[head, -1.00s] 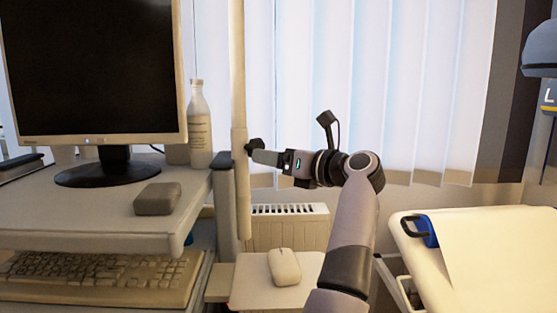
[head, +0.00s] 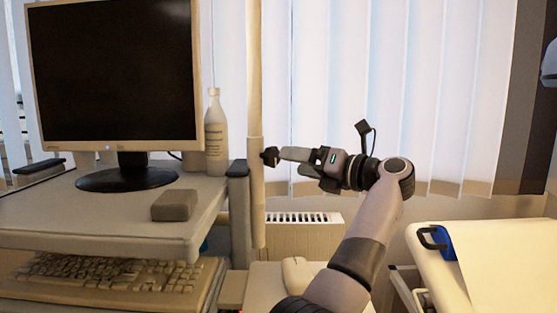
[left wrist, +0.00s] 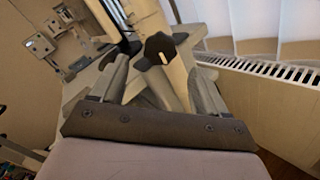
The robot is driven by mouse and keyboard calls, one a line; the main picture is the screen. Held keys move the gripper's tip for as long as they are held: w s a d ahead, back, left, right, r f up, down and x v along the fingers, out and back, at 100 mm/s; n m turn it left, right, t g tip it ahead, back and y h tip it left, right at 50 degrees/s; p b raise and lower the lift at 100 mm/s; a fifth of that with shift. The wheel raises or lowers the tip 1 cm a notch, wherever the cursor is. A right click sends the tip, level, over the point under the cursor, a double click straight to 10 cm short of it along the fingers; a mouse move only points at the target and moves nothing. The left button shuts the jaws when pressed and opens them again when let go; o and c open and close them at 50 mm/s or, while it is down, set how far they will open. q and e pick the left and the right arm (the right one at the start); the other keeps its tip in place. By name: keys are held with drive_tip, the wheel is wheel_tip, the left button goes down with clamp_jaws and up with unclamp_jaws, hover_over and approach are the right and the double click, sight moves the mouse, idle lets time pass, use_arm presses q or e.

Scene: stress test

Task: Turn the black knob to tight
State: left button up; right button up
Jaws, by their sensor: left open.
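The black knob (head: 270,156) sits on the side of the upright cream pole (head: 256,205) beside the desk. In the left wrist view the knob (left wrist: 160,48) is a lobed black piece just beyond the fingertips, between the two fingers' lines. My left gripper (head: 284,154) is level with the knob and just to its right, pointing at it. In the left wrist view the gripper (left wrist: 157,66) is open, with nothing between its fingers. I cannot tell whether a finger touches the knob. My right gripper is out of view.
The desk (head: 90,220) with monitor (head: 112,75), white bottle (head: 215,135) and grey box (head: 174,205) stands left of the pole. A radiator (head: 300,238) is behind. A mouse (head: 294,272) is partly hidden by my arm. A padded bench (head: 500,260) is at right.

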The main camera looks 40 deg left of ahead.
sight(275, 158)
use_arm(q)
drive_tip(key=a, duration=0.4)
drive_tip(key=a+p, duration=0.1)
drive_tip(key=a, duration=0.1)
drive_tip(key=shift+s+a, duration=0.25)
drive_tip(key=c, duration=1)
